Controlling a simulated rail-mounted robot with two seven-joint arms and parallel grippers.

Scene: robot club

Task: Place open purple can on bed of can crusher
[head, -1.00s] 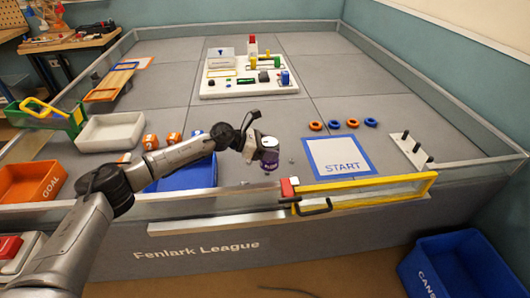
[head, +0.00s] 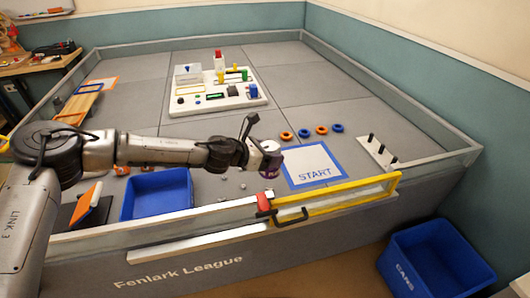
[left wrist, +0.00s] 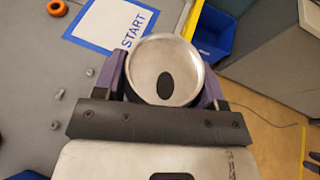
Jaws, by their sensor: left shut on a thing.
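The purple can (head: 270,171) is held above the field's front part, left of the START mat. Its silver top with a dark oval opening faces the camera in the left wrist view (left wrist: 165,58). My left gripper (head: 262,160) is shut on it, with one purple finger on each side of the can in the wrist view. The can's lower part is hidden in the wrist view. I cannot pick out the can crusher or its bed with certainty.
A blue tray (head: 157,192) sits left, under my arm. A blue CANS bin (head: 432,262) stands on the floor at right.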

